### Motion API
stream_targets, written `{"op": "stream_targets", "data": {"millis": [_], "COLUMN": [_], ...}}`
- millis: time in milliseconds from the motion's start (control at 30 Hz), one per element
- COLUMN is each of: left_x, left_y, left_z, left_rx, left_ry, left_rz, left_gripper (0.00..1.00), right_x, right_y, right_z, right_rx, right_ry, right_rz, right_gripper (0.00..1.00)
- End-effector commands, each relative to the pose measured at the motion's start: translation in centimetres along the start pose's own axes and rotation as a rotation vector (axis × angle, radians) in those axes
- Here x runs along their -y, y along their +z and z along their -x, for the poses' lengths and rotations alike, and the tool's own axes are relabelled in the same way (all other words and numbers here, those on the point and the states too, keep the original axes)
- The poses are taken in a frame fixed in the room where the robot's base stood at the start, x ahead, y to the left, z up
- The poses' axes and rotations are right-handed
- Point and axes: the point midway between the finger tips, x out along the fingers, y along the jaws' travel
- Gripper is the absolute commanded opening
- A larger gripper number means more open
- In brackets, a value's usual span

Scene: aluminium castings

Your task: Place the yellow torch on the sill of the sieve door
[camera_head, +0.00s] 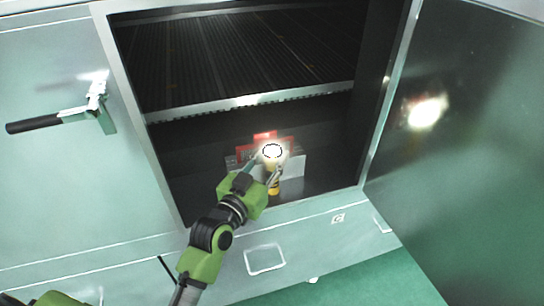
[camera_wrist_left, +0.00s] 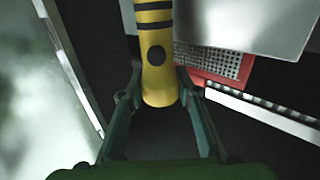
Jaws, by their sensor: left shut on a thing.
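In the left wrist view the torch (camera_wrist_left: 156,72) is yellow with black bands and a dark round spot, between the two fingers (camera_wrist_left: 158,82). The sill (camera_head: 312,195) is the lower edge of the opening. I cannot tell whether the torch touches it. My right gripper is not in view.
The sieve door (camera_head: 460,130) stands open at the right, with a bright reflection. Red and pale grey items (camera_head: 293,165) lie just behind the torch. A metal-edged sieve deck (camera_head: 250,101) crosses above. A black-handled latch (camera_head: 60,118) juts out at the left.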

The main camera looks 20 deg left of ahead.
Motion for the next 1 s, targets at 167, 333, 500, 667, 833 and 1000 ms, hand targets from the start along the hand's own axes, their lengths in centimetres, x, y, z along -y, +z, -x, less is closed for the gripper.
{"op": "stream_targets", "data": {"millis": [167, 333, 500, 667, 833, 1000], "left_x": [0.0, 0.0, 0.0, 0.0, 0.0, 0.0], "left_y": [0.2, 0.2, 0.2, 0.1, 0.3, 0.3], "left_z": [0.0, 0.0, 0.0, 0.7, 3.8, 7.5], "left_rx": [0.0, 0.0, 0.0, 0.0, 0.003, 0.004], "left_ry": [0.0, 0.0, 0.0, 0.0, 0.0, 0.0], "left_rz": [0.0, 0.0, 0.0, -0.001, -0.001, -0.001], "left_gripper": [0.39, 0.48, 0.48, 0.48, 0.48, 0.48], "right_x": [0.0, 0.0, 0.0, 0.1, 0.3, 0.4], "right_y": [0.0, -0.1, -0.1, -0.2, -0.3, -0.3], "right_z": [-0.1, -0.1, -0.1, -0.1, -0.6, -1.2], "right_rx": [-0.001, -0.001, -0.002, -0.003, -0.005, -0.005], "right_ry": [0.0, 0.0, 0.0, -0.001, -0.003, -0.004], "right_rz": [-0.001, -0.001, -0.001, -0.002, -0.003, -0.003], "right_gripper": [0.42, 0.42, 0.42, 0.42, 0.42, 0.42]}}
